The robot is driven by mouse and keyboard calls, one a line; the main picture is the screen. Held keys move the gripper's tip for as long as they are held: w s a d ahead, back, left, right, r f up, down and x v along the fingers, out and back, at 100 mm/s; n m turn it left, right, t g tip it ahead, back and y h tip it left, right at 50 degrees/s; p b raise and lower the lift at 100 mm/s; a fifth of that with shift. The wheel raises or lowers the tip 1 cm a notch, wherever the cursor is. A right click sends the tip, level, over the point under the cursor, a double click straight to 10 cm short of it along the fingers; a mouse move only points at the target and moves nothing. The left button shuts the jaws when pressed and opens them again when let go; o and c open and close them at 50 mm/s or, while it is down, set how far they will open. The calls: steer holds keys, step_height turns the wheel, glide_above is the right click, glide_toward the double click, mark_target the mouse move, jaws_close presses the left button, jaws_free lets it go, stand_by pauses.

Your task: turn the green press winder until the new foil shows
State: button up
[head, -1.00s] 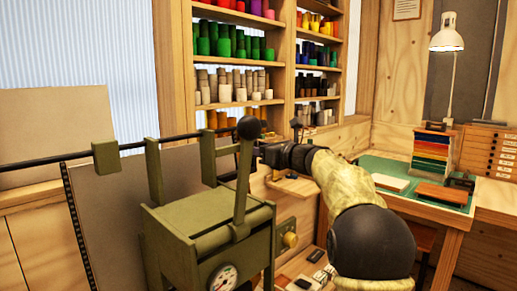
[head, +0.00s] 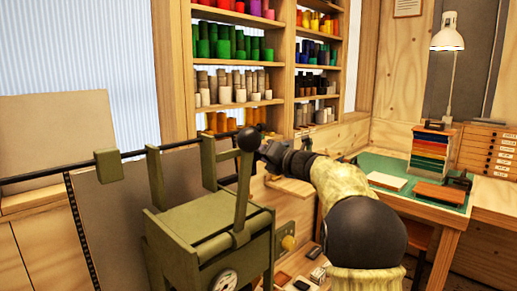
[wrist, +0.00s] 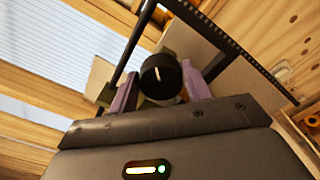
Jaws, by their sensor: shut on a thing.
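The green press (head: 205,225) stands at the lower left in the head view, with an upright lever topped by a black ball (head: 249,139). A dark rod (head: 60,177) runs across above it, towards my gripper (head: 265,150), just right of the lever's top. The lever partly hides my fingertips there. In the wrist view my gripper (wrist: 160,88) has its two purple fingers on either side of a black round knob (wrist: 160,73), apparently the winder's handle, and is shut on it. I cannot make out the foil's state.
A perforated dark strip (head: 82,235) hangs left of the press. A brass knob (head: 289,242) sits on the press's right side. Shelves of coloured rolls (head: 235,50) stand behind. A desk with a green mat (head: 385,166) and lamp (head: 447,38) is at the right.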

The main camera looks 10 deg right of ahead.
steer(key=shift+d+f+m+p, duration=0.1)
steer(key=shift+m+p, duration=1.6)
steer(key=shift+m, duration=1)
steer(key=shift+d+f+m+p, duration=0.1)
steer(key=shift+m+p, duration=1.6)
steer(key=shift+m, duration=1)
steer(key=o, duration=1)
steer(key=shift+c, duration=0.2)
steer(key=b+v, duration=0.4)
steer(key=v, duration=1.3)
steer(key=shift+s, duration=0.2)
